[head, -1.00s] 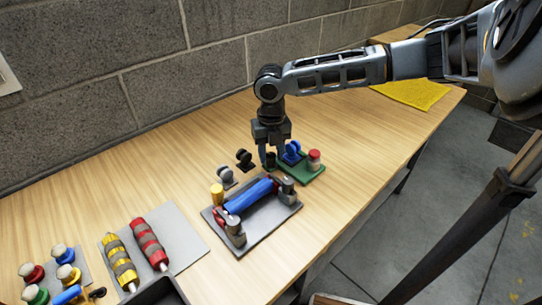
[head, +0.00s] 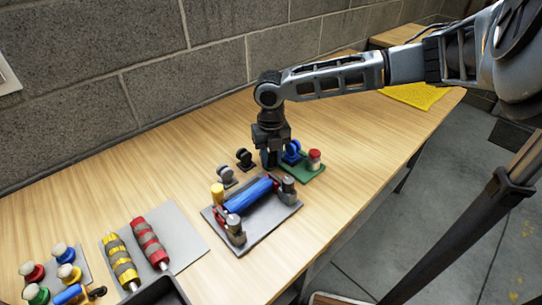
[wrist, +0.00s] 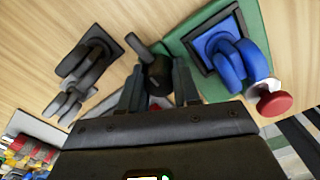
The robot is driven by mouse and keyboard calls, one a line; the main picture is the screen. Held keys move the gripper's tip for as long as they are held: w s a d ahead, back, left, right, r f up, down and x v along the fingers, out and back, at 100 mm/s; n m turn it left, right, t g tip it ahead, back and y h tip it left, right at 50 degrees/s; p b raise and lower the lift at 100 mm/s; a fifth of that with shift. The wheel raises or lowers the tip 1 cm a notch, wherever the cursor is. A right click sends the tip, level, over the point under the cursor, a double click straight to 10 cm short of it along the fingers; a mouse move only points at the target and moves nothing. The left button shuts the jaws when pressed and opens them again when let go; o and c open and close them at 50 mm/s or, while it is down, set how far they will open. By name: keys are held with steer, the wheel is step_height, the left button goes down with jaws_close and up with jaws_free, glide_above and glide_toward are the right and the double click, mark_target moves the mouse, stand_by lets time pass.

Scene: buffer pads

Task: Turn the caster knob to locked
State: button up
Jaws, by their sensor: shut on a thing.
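The blue caster (head: 291,152) stands on a green plate (head: 308,172), and also shows in the wrist view (wrist: 228,62). A dark round knob with a short lever (wrist: 155,70) is at the plate's left edge in the wrist view. My gripper (head: 269,164) points down at that left side of the plate. In the wrist view its two fingers (wrist: 158,85) stand on either side of the knob, shut on it. The lever sticks out toward the upper left there. In the head view the fingers hide the knob. I cannot read any lock mark.
A red-topped post (head: 314,158) stands on the plate's right. Black (head: 244,158) and grey (head: 226,176) casters stand left of my gripper. A grey tray (head: 262,232) with a blue roller (head: 248,195) lies in front. Striped rollers (head: 120,262) lie further left.

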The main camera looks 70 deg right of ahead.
steer(key=shift+r+m+p, duration=0.1)
steer(key=shift+m+p, duration=0.2)
steer(key=m+p, duration=0.2)
steer(key=m, duration=0.1)
steer(key=shift+r+m, duration=0.1)
steer(key=shift+m, duration=0.3)
steer(key=m+p, duration=0.3)
steer(key=m, duration=0.2)
steer(key=shift+w, duration=0.1)
steer(key=m+p, duration=0.2)
steer(key=m, duration=0.2)
steer(key=shift+m, duration=2.2)
steer(key=shift+d, duration=0.1)
steer(key=o, duration=0.8)
steer(key=shift+c, duration=0.2)
